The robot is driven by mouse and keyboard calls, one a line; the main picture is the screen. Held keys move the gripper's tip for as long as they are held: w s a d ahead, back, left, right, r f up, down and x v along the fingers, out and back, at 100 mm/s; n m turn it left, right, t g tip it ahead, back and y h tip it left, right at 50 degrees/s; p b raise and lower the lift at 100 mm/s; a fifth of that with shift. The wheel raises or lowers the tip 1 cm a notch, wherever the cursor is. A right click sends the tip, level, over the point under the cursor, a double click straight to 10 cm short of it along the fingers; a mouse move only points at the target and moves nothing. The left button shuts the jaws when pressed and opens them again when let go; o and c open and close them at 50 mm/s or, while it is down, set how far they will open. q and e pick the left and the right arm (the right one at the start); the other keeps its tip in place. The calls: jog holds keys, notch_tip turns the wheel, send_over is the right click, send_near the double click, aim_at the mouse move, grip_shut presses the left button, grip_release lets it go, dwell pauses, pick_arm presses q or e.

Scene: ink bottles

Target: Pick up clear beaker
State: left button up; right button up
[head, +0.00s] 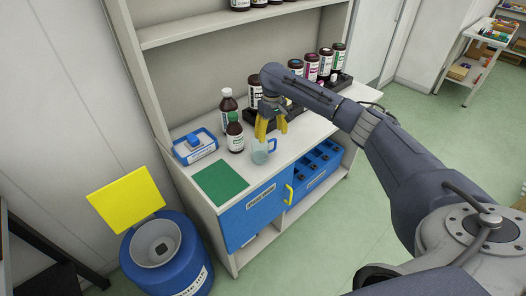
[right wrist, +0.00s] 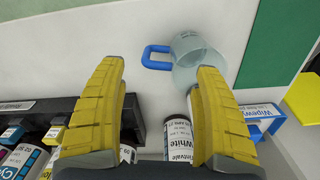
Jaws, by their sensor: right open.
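The clear beaker (head: 259,156) with a blue handle stands on the white counter, right of the green mat (head: 220,182). It also shows in the right wrist view (right wrist: 190,58), just beyond the fingertips, with its handle pointing left between them. My right gripper (head: 272,128) is open, its yellow fingers pointing down just above and behind the beaker. In the right wrist view the gripper (right wrist: 160,72) has nothing between its fingers, and the right finger covers a small part of the beaker. My left gripper is not in view.
A blue-and-white box (head: 195,147) is farther left. Black racks with several bottles (head: 311,68) line the back. The green mat is bare.

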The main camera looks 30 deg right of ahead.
aim_at(271, 151)
jog(key=shift+s+d+f, duration=0.1)
jog(key=shift+f, duration=4.8)
grip_shut()
